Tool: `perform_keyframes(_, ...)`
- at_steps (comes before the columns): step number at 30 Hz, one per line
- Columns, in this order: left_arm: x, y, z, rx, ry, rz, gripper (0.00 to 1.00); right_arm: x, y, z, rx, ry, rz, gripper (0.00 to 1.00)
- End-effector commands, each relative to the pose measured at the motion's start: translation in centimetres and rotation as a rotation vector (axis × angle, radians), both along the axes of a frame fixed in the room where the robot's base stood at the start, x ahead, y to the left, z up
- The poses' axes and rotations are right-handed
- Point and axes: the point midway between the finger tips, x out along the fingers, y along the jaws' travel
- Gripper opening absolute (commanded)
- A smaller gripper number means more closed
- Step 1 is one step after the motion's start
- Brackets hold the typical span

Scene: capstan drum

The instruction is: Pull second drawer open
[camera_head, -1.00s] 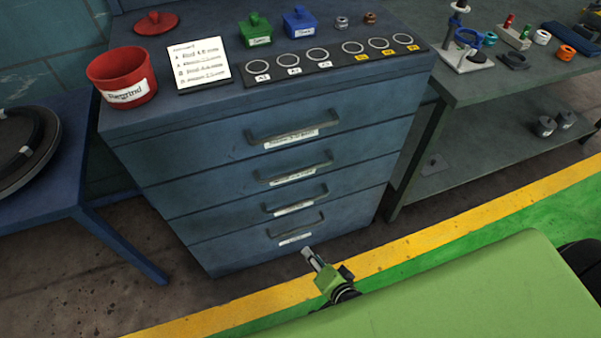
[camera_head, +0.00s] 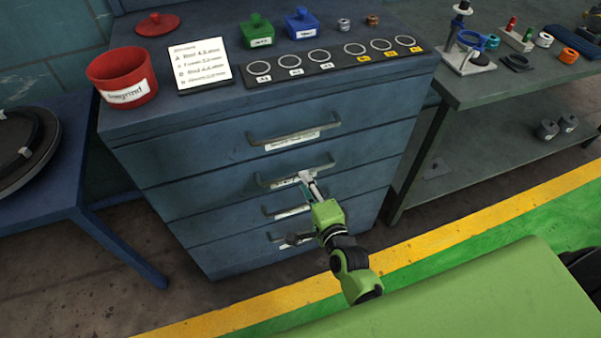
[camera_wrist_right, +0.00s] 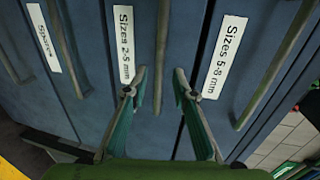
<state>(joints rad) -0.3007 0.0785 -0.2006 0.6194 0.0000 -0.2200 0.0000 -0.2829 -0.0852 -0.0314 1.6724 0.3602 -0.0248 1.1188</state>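The blue drawer cabinet (camera_head: 170,160) stands in the middle of the head view, its drawers looking shut. The second drawer's bar handle (camera_head: 285,178) is just behind my right gripper (camera_head: 309,181), near the handle's right part. In the right wrist view, my right gripper (camera_wrist_right: 158,92) has its two fingers apart, with the second handle (camera_wrist_right: 162,45) running between them. Whether the fingers touch it, I cannot tell. The drawer label (camera_wrist_right: 126,45) reading "Sizes 2-5 mm" lies beside this handle. My left gripper is out of view.
The top handle (camera_head: 294,130) is above, the third handle (camera_head: 275,213) below. On top stand a red bin (camera_head: 105,68), a sign card (camera_head: 200,65), and green and blue blocks. A grey workbench (camera_head: 470,95) is at the right, a blue table (camera_head: 70,190) at the left.

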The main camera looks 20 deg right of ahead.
Motion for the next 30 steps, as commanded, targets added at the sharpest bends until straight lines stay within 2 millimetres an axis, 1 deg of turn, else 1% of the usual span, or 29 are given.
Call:
perform_keyframes(1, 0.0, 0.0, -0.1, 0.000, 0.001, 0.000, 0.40, 1.0, 0.0, -0.2, 0.000, -0.002, 0.000, 0.25)
perform_keyframes(3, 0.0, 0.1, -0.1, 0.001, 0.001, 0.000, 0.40, 2.1, 0.1, -0.4, -0.001, -0.001, 0.000, 0.25)
perform_keyframes(9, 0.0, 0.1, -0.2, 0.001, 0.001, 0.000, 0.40, 4.4, 0.2, -0.9, -0.001, 0.000, 0.000, 0.25)
perform_keyframes(15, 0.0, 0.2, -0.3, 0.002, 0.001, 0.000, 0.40, 5.1, 0.2, -1.1, -0.001, 0.001, 0.000, 0.25)
perform_keyframes(22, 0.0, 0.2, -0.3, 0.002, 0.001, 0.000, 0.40, 5.1, 0.2, -1.1, -0.001, 0.001, 0.000, 0.25)
perform_keyframes(23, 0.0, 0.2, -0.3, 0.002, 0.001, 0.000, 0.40, 5.1, 0.2, -1.1, -0.001, 0.001, 0.000, 0.17)
perform_keyframes(24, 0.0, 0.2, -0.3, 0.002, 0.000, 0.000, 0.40, 5.1, 0.2, -1.1, -0.001, 0.001, 0.000, 0.07)
perform_keyframes(25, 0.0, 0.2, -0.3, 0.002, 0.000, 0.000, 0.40, 5.1, 0.2, -1.1, -0.001, 0.001, 0.000, 0.00)
perform_keyframes(30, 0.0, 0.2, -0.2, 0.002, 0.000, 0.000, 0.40, 5.1, 0.2, -1.1, -0.001, 0.001, 0.000, 0.00)
